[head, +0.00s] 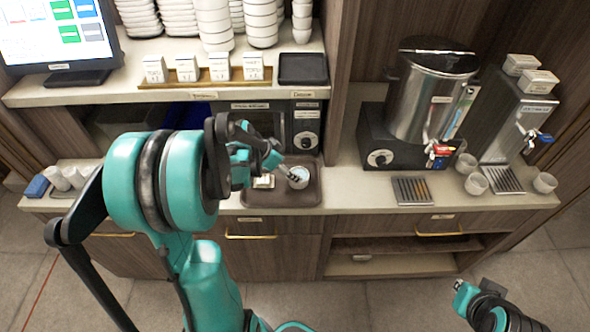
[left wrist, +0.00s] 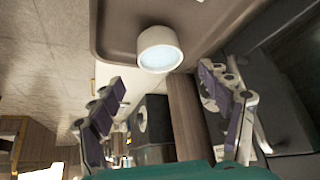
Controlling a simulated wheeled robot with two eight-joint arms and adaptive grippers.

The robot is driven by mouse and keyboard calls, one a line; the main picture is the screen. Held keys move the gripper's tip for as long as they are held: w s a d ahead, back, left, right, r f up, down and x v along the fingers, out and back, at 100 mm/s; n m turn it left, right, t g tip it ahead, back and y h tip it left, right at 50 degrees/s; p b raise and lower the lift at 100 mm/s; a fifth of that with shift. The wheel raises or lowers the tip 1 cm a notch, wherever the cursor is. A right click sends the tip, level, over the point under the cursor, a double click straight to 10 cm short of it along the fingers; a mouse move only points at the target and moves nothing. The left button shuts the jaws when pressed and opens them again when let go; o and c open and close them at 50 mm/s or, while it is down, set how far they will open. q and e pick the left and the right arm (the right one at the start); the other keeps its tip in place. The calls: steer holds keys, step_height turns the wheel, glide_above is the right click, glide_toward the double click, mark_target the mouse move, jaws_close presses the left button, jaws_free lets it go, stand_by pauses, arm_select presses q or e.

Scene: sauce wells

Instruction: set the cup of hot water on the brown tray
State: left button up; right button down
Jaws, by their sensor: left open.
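The white cup with pale bluish water (head: 300,181) stands on the brown tray (head: 262,203), near the tray's right side. In the left wrist view the cup (left wrist: 160,52) is at top centre, with the tray (left wrist: 108,22) around and behind it. My left gripper (head: 281,168) is beside the cup. In the left wrist view its two fingers (left wrist: 160,88) are spread wide, with nothing between them; the cup lies past the tips. My right gripper (head: 465,292) is low at the right, away from the counter; its fingers are too unclear to judge.
A small pale item (head: 264,182) sits on the tray left of the cup. A steel water urn (head: 417,105) stands on the right, with white cups (head: 476,184) and a drip grate (head: 411,190) near it. Shelves with bowls (head: 213,22) are above. Counter between tray and grate is clear.

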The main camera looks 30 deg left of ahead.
arm_select(q)
steer(key=s+d+r+n+y, duration=0.1)
steer(key=s+d+r+n, duration=0.1)
steer(key=s+d+r, duration=0.3)
steer(key=s+d+r+n+t+y, duration=0.1)
steer(key=s+d+r, duration=0.3)
steer(key=s+d, duration=0.6)
steer(key=shift+d+r+n+y+p, duration=0.35)
steer(key=shift+d+n, duration=0.55)
steer(key=shift+d, duration=0.15)
step_height(320, 180, down, 6)
steer(key=b, duration=0.6)
steer(key=shift+f, duration=0.15)
